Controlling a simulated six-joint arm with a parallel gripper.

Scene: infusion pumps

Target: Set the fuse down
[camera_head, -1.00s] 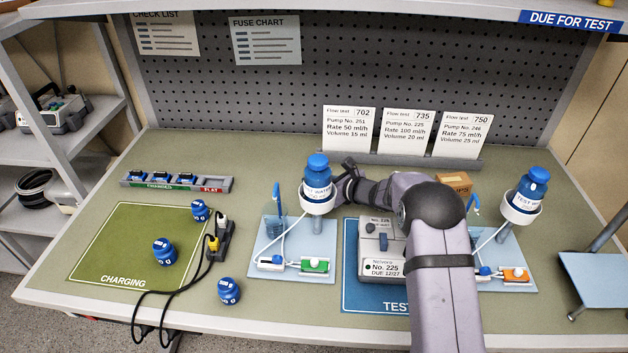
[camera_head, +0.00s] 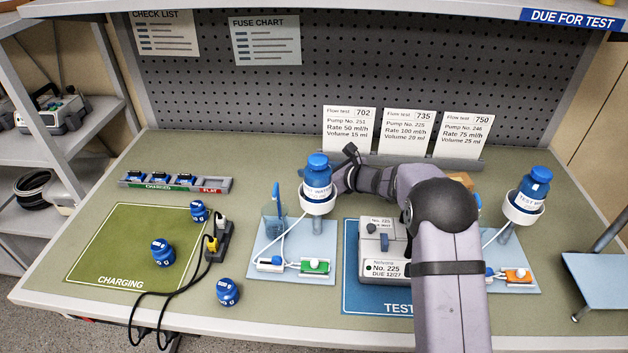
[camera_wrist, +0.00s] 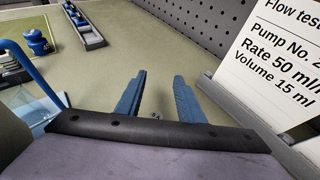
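In the wrist view my gripper (camera_wrist: 160,75) points out over the green bench top, its two blue fingers apart with nothing held at the tips. A very small grey object (camera_wrist: 157,116) shows low between the fingers; it may be the fuse, but it is too small to tell, and I cannot tell whether it touches the bench. In the head view my wrist is behind the blue-capped bottle (camera_head: 317,178), and the fingers are hidden. The pump labelled No. 225 (camera_head: 383,250) stands on the blue test mat (camera_head: 352,298), partly behind my arm.
The flow test 702 card (camera_wrist: 290,65) and its ledge (camera_wrist: 245,118) are close on the right. The battery rack (camera_head: 218,185) is at the left; it also shows in the wrist view (camera_wrist: 95,40). Another bottle (camera_head: 531,188) stands right. Bench top between rack and bottle is clear.

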